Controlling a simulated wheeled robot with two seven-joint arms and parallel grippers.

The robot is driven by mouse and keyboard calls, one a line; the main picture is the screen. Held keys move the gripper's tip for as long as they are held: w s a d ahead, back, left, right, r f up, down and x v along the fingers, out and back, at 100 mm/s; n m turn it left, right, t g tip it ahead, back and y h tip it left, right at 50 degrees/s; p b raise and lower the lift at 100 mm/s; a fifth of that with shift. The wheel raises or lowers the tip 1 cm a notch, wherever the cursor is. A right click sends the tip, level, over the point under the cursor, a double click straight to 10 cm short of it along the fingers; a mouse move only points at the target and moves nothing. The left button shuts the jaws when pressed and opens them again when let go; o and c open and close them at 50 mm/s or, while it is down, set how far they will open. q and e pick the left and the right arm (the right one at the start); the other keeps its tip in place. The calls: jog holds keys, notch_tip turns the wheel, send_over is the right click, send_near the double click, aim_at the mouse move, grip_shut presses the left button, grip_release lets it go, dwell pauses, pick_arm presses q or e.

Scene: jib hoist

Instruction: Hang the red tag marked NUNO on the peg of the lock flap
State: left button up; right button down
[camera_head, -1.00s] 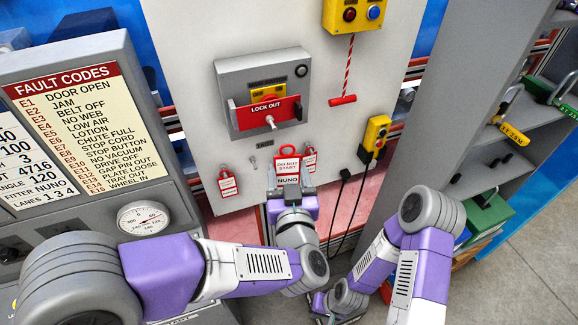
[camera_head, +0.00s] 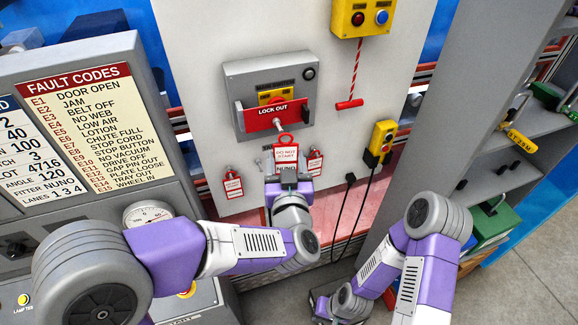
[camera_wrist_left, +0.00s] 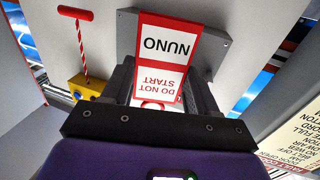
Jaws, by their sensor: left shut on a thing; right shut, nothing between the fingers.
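The red-and-white NUNO tag (camera_head: 286,154) is held upright in my left gripper (camera_head: 287,184), with its red top just below the lock flap. In the left wrist view the tag (camera_wrist_left: 168,45) appears upside down between the dark fingers of my left gripper (camera_wrist_left: 160,88), reading DO NOT START and NUNO. The red LOCK OUT flap (camera_head: 262,117) is on the grey switch box, with a pale peg (camera_head: 278,124) sticking out low on it. The tag's top is close to the peg; contact cannot be told. My right gripper (camera_head: 325,305) is low, away from the panel, shut and empty.
Two other red tags hang on the panel, one left (camera_head: 233,185) and one right (camera_head: 315,163) of my left gripper. A red pull handle (camera_head: 349,104) and a yellow pendant (camera_head: 382,138) with black cables are to the right. The fault-code console (camera_head: 85,125) stands at left.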

pick_arm(q)
jog(key=shift+w+a+f, duration=0.1)
jog(key=shift+w+a, duration=0.15)
jog(key=shift+w, duration=0.5)
jog(key=shift+w+a, duration=0.25)
jog(key=shift+w, duration=0.5)
jog(key=shift+w+a+f+b, duration=0.1)
jog(key=shift+w+f+b, duration=0.05)
jog(key=shift+w, duration=0.2)
jog(key=shift+w+a+f+b, duration=0.1)
jog(key=shift+w+b, duration=0.05)
jog(key=shift+w, duration=0.2)
jog(key=o, duration=1.1)
